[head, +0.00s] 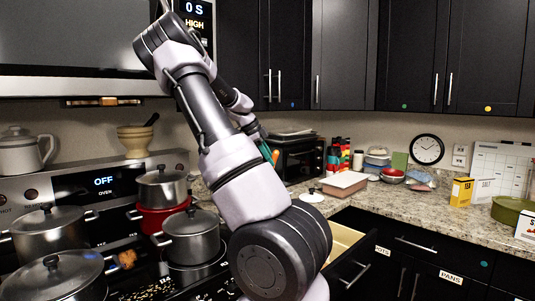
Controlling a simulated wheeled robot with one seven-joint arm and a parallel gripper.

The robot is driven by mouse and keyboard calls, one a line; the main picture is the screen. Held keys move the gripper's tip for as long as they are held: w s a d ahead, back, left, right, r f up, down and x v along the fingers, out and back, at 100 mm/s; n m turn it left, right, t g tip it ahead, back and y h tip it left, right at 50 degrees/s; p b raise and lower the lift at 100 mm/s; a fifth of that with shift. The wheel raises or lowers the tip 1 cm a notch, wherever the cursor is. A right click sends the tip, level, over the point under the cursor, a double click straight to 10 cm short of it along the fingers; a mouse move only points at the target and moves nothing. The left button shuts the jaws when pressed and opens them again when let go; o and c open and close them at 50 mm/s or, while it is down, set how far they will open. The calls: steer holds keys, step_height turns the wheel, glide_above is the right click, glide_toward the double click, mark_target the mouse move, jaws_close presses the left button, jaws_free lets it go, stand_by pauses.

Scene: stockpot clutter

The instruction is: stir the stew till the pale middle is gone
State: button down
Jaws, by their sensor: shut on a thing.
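No stew, pale middle or stirring tool can be made out. Several lidded steel pots stand on the stove: one at the front left (55,279), one behind it (50,232), one near the middle (192,237) and one at the back (161,188). A red pot (158,219) shows partly between them. A pale lid (312,195) with a dark knob lies on the counter, right of my arm.
An open drawer (347,241) juts out right of my arm. A microwave (80,38) hangs above the stove.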

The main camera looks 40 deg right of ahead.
step_height(320, 180, down, 9)
steer(key=w, duration=0.1)
steer(key=shift+w+f, duration=0.2)
steer(key=shift+w, duration=0.1)
stand_by(0.4)
stand_by(0.5)
